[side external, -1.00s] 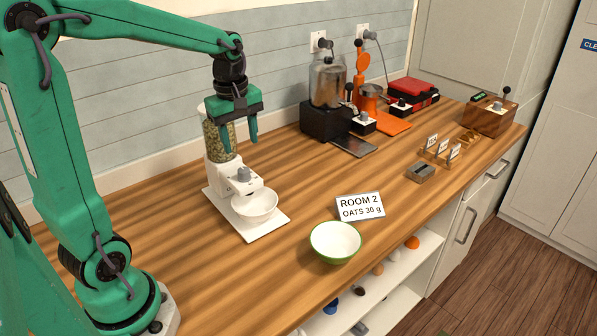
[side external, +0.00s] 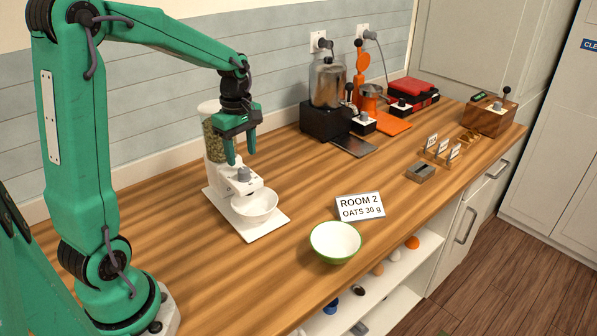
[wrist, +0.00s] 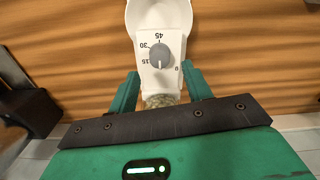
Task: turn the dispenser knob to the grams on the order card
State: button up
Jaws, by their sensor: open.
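The white dispenser (side external: 214,170) with a clear hopper of pale grain stands on a white base plate at the counter's left. Its grey knob (side external: 244,174) is on the front; in the wrist view the knob (wrist: 160,56) sits among the marks 0, 15, 30 and 45. I cannot tell for sure where its pointer stands. The order card (side external: 360,206) reads "ROOM 2 OATS 30 g". My gripper (side external: 241,159) is open, fingers down, just above the knob. In the wrist view my gripper's fingers (wrist: 160,78) lie either side of the dispenser body, apart from the knob.
A white bowl (side external: 255,204) is under the spout. A green bowl (side external: 335,242) stands near the front edge. A black machine (side external: 327,112), an orange press (side external: 364,80), a red case (side external: 412,90) and a wooden box (side external: 488,119) stand further back. The counter between is mostly clear.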

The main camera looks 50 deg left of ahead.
aim_at(243, 169)
jog(key=shift+f, duration=2.3)
jog(key=c, duration=1)
